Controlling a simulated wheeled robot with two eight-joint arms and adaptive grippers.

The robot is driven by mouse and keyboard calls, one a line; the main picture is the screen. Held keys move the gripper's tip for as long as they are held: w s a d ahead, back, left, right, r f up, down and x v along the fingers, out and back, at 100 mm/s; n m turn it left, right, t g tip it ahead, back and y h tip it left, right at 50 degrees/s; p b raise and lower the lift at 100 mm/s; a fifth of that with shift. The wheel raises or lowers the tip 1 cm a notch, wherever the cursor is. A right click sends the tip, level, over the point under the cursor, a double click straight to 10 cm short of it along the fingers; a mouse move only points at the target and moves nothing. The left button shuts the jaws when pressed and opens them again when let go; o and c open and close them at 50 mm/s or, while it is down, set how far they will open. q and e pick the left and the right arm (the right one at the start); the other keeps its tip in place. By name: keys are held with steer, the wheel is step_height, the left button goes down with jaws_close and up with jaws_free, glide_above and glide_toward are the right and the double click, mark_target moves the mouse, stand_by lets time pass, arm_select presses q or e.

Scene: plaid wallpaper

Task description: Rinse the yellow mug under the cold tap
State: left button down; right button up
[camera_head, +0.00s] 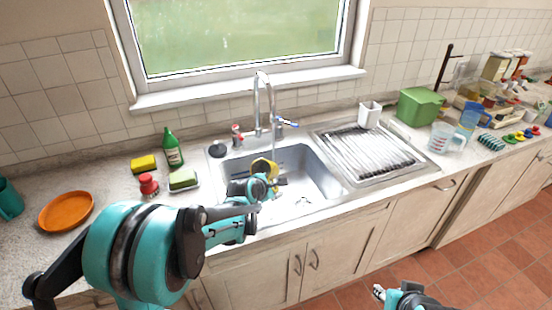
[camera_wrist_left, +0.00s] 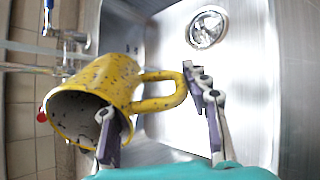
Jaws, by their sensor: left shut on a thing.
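The yellow mug (camera_head: 262,167) is in the sink (camera_head: 310,178), below the spout of the tap (camera_head: 259,105). In the left wrist view the mug (camera_wrist_left: 98,92) lies tilted, with dark specks on its wall and its mouth toward the lower left. My left gripper (camera_head: 262,187) is shut on the mug, its fingers (camera_wrist_left: 160,118) at the wall and handle. The blue tap handle (camera_head: 288,123) is right of the spout, the red one (camera_head: 237,131) left.
A drainer (camera_head: 368,152) is right of the sink, with a white cup (camera_head: 369,113) behind it. A green bottle (camera_head: 172,148), sponges (camera_head: 184,179) and a red-topped item (camera_head: 148,184) stand left. An orange plate (camera_head: 66,211) is farther left. The drain (camera_wrist_left: 207,27) is clear.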

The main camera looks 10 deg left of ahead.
mark_target(270, 180)
arm_select(q)
steer(key=r+p, duration=0.1)
steer(key=s+r+p, duration=0.1)
steer(key=r, duration=0.1)
steer(key=s+r+p, duration=0.1)
steer(key=r, duration=0.1)
steer(key=shift+s+a, duration=0.15)
steer(key=shift+a, duration=0.05)
steer(key=s+a, duration=0.2)
steer(key=s, duration=0.7)
steer(key=shift+s+p, duration=0.4)
steer(key=shift+p, duration=0.05)
steer(key=shift+f, duration=0.15)
stand_by(0.3)
